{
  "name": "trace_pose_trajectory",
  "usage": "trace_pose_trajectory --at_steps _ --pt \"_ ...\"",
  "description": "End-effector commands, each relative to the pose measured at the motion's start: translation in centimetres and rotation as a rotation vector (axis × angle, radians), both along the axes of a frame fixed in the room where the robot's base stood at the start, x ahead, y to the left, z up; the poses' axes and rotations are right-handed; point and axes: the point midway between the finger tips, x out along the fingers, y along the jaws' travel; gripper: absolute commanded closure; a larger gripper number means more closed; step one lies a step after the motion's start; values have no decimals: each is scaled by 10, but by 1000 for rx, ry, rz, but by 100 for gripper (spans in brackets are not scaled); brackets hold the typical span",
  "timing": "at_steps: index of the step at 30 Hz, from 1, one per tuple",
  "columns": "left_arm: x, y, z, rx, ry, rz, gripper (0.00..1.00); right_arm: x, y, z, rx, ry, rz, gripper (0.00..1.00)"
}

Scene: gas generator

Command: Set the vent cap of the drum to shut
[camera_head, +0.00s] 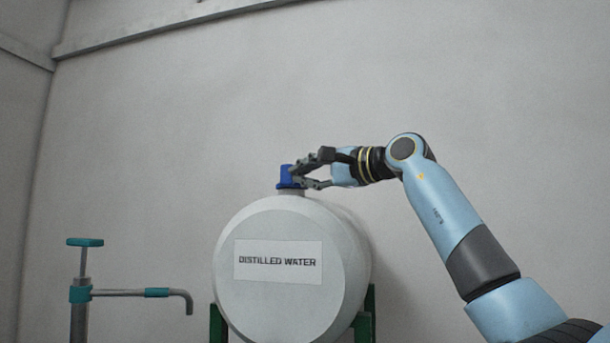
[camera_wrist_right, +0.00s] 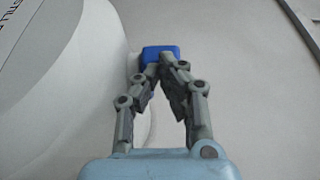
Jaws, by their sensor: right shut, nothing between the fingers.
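The drum (camera_head: 290,295) is a white, rounded tank labelled "DISTILLED WATER", lying on a green stand. Its blue vent cap (camera_head: 287,177) sits on the short neck at the top. My right gripper (camera_head: 302,176) reaches in from the right, with its fingertips right at the cap's right side. In the right wrist view, the fingers (camera_wrist_right: 158,66) converge just in front of the blue cap (camera_wrist_right: 161,52) and look shut with nothing between them. I cannot tell whether the fingertips touch the cap. My left gripper is not in view.
A hand pump (camera_head: 82,293) with a teal handle and a grey spout (camera_head: 170,293) stands left of the drum. The green stand (camera_head: 367,318) holds the drum. A plain grey wall (camera_head: 450,80) is behind; the space above the cap is clear.

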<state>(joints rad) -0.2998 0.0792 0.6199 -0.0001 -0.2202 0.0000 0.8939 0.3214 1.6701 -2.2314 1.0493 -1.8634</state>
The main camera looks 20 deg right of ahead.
Motion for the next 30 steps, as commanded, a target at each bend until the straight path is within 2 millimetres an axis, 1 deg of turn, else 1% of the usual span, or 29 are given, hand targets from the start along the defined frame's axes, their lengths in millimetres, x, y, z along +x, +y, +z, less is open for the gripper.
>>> trace_pose_trajectory --at_steps 5,8,11,12,18,21,25,30 --pt "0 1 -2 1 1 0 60 -2 -4 -1 -1 0 0 100" --pt "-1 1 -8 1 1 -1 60 -6 -14 -2 -2 0 -2 100" --pt "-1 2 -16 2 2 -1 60 -14 -29 -4 -4 -1 -1 100" --pt "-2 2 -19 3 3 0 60 -22 -28 -4 -4 -2 3 100" --pt "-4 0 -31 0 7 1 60 -69 -9 -3 -3 -4 5 100" --pt "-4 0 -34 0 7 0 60 -87 -2 -3 -3 -2 4 100" --pt "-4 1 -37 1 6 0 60 -102 4 -1 -2 -1 4 100" --pt "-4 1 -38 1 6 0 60 -109 6 -1 0 0 3 100"
